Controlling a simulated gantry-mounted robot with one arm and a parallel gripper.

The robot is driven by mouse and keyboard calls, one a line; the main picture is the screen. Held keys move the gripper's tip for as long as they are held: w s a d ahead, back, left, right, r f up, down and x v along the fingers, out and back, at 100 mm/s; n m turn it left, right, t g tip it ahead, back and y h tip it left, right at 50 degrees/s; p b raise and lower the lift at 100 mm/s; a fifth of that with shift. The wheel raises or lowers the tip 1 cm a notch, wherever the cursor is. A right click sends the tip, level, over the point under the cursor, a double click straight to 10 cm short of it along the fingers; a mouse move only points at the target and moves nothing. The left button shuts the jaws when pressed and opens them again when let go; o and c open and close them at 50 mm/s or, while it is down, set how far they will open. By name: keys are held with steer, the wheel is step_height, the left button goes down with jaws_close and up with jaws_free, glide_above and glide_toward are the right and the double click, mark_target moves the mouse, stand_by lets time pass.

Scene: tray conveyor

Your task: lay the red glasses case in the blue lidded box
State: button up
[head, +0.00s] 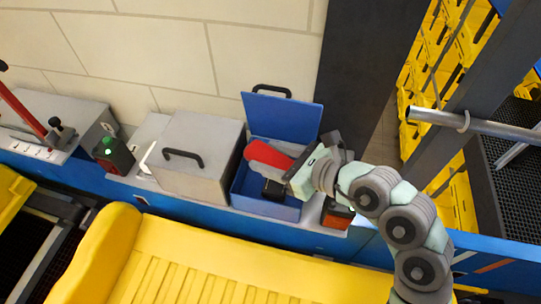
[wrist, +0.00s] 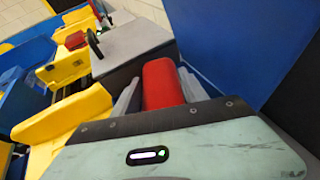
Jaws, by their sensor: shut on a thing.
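The red glasses case (head: 268,154) is held in my gripper (head: 276,176) over the opening of the blue lidded box (head: 266,208). The box's lid (head: 282,116) stands open at the back. In the wrist view the red case (wrist: 162,84) sits between the two grey fingers of my gripper (wrist: 160,90), with the blue lid (wrist: 225,40) close on the right. The case's near end is hidden by my gripper body. I cannot tell whether the case touches the box.
A grey box with a black handle (head: 200,150) stands directly left of the blue box. An orange and dark object (head: 338,214) is at its right. A yellow tray (head: 200,262) lies in front.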

steer(key=o, duration=1.4)
steer(key=shift+r, duration=0.1)
steer(key=shift+r+p, duration=0.2)
steer(key=shift+p, duration=0.2)
steer(key=shift+r+b+v, duration=0.15)
steer(key=shift+b+v, duration=0.25)
steer(key=shift+v, duration=2.65)
steer(key=shift+r+b+v, duration=0.15)
steer(key=shift+b+v, duration=0.25)
steer(key=shift+v, duration=2.65)
steer(key=shift+w, duration=0.1)
